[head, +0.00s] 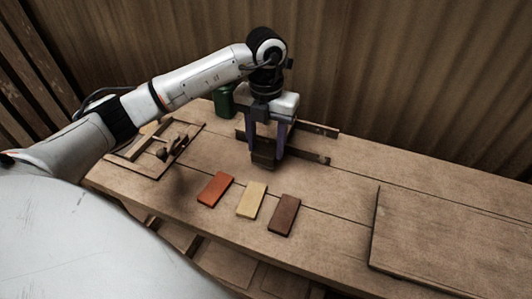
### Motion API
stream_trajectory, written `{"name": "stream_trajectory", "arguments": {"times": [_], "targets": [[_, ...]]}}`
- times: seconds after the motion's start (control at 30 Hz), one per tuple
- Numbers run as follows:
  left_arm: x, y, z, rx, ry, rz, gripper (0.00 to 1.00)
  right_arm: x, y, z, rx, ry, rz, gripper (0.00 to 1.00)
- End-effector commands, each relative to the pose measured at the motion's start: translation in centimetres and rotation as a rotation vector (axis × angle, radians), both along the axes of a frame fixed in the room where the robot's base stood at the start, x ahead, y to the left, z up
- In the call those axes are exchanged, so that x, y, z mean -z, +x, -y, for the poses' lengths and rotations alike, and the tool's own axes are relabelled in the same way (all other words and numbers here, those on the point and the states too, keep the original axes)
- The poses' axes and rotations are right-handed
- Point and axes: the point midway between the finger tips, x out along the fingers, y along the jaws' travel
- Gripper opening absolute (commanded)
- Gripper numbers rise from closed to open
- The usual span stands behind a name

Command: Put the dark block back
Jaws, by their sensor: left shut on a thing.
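My left gripper (266,143) points down over the back middle of the table. It is shut on the dark block (263,161), which shows below and between its fingers. Whether the block touches the table is hard to tell. Three flat tiles lie in a row in front of it: an orange tile (215,189), a yellow tile (252,200) and a brown tile (284,215). My right gripper is not in view.
Two low dark rails (318,130) lie beside and behind the gripper. A wooden frame (133,155) with small items is at the table's left. A green container (224,102) stands at the back. A flat board (450,240) lies at the right.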

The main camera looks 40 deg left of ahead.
Motion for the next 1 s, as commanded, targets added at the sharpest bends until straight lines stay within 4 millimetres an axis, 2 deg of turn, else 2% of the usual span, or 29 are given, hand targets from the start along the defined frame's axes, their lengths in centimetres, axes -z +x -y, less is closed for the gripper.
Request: {"name": "stream_trajectory", "arguments": {"times": [0.2, 0.6, 0.63, 0.7, 1.0], "targets": [[3.0, -0.1, 0.1, 0.001, 0.000, -0.004, 0.28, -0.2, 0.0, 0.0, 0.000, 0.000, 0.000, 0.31], [3.8, 0.0, 0.0, 0.002, 0.000, -0.001, 0.28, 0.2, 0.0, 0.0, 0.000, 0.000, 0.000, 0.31], [3.6, 0.0, 0.0, 0.002, 0.000, -0.001, 0.51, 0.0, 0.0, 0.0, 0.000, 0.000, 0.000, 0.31], [3.6, -0.1, 0.0, 0.002, 0.000, -0.001, 0.63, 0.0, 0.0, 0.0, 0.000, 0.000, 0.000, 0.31], [3.5, -0.1, 0.0, 0.002, 0.000, -0.001, 0.65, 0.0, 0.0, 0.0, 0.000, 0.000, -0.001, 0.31]]}}
